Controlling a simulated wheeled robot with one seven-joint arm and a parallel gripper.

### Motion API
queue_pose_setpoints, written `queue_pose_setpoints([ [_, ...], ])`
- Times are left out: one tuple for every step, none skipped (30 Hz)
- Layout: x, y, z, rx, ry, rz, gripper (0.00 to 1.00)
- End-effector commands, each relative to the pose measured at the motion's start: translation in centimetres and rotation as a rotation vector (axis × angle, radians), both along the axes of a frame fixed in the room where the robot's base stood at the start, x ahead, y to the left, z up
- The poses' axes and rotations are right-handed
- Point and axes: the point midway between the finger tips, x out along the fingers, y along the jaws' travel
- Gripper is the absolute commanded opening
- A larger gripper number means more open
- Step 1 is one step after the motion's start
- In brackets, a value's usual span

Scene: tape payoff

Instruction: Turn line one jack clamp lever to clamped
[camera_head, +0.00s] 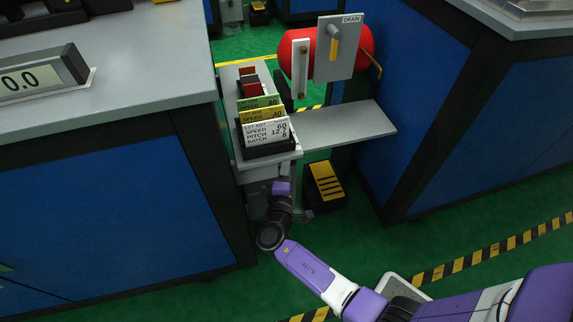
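I cannot pick out the line one jack clamp lever or read any label for it. My arm reaches in from the lower right, and its dark wrist joint and purple end part stand just below the front edge of a narrow grey stand (262,171). My gripper's fingers cannot be made out there, so I cannot tell whether they are open or shut or touch anything. A grey panel (348,60) marked DRAIN carries a lever with a tan handle (334,45), pointing down. A red tank (365,45) lies behind this panel.
Lot cards (266,131) stand in a black holder on the stand. A grey shelf (345,124) juts right. A black-and-yellow floor box (325,185) is beneath it. Blue cabinets (110,200) (425,90) flank this narrow gap. Green floor (370,240) is open in front.

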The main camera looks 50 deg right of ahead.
Motion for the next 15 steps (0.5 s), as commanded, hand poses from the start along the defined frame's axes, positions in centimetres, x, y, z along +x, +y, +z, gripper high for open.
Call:
queue_pose_setpoints([
  [0.01, -0.01, 0.01, 0.0, 0.0, 0.0, 0.36],
  [0.0, 0.0, 0.01, 0.0, 0.0, 0.0, 0.36],
  [0.0, 0.0, 0.01, 0.0, 0.0, 0.0, 0.36],
  [-0.01, 0.01, 0.02, 0.0, 0.0, 0.0, 0.36],
  [-0.01, 0.01, 0.01, 0.0, 0.0, 0.0, 0.3],
  [0.0, 0.01, 0.01, 0.0, 0.0, 0.0, 0.23],
  [-0.01, 0.02, 0.01, 0.0, 0.0, 0.0, 0.17],
  [0.0, 0.02, 0.02, 0.0, 0.0, 0.0, 0.11],
  [0.0, 0.02, 0.01, 0.0, 0.0, 0.0, 0.03],
  [-0.01, 0.03, 0.01, 0.0, 0.0, 0.0, 0.0],
  [-0.01, 0.03, 0.01, 0.0, 0.0, 0.0, 0.0],
  [-0.01, 0.03, 0.01, 0.0, 0.0, 0.0, 0.0],
  [-0.01, 0.03, 0.01, 0.0, 0.0, 0.0, 0.0],
  [-0.01, 0.03, 0.01, 0.0, 0.0, 0.0, 0.0],
  [-0.01, 0.04, 0.0, 0.0, 0.0, 0.0, 0.0],
])
